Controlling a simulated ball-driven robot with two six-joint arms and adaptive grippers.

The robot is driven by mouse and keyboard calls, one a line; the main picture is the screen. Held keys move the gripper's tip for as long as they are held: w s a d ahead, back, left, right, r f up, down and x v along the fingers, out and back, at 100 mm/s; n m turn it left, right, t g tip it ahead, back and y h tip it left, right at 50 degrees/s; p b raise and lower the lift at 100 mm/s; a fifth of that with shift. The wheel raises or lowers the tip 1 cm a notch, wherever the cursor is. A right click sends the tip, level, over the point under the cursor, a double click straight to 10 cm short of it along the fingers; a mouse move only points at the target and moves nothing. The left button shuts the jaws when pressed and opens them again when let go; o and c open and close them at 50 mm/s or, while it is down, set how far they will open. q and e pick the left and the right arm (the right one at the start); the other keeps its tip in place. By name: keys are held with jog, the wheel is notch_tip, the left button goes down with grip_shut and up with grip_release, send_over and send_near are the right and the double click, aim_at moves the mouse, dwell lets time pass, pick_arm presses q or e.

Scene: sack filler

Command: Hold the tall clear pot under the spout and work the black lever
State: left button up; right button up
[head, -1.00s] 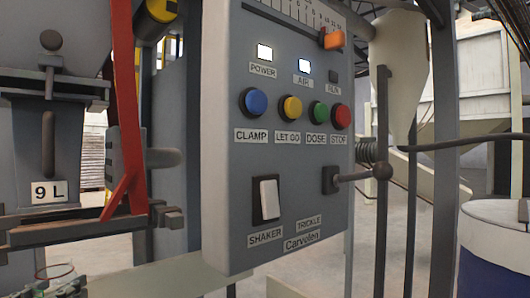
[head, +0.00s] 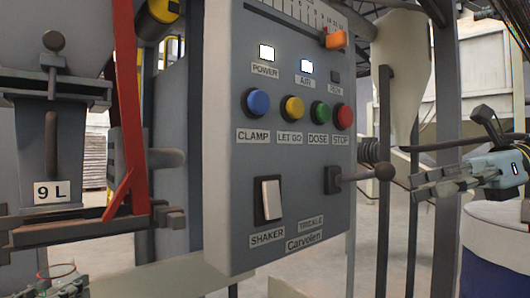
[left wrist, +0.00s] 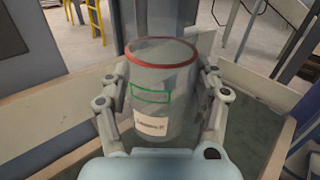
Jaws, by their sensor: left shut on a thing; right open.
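The tall clear pot (left wrist: 165,100) has a red rim, a green outlined mark and a white label. My left gripper (left wrist: 165,88) is shut around its sides in the left wrist view. In the head view the pot's rim (head: 56,270) and my left gripper (head: 65,288) show at the bottom left, below the grey filler spout (head: 45,150) marked 9 L. A dark lever with a ball knob (head: 384,172) sticks out right of the panel, near the TRICKLE label. My right gripper (head: 416,184) is open and empty, right of that knob and apart from it in the picture.
The grey control panel (head: 230,170) carries coloured buttons and a white SHAKER switch (head: 270,199). A red bar (head: 124,110) stands beside the spout. A dark post (head: 384,240) and a blue drum with a pale lid (head: 500,215) are at the right.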

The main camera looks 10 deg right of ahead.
jog(key=h, duration=0.1)
send_near(385, 168)
jog(key=shift+n+t, duration=0.3)
jog(key=shift+n, duration=0.1)
jog(key=x, duration=0.6)
jog(key=f+x, duration=0.1)
jog(key=x, duration=0.2)
jog(key=shift+w+a, duration=0.1)
jog(key=shift+w, duration=0.4)
jog(key=shift+f, duration=0.1)
jog(key=c, duration=0.5)
jog(key=shift+c, duration=0.2)
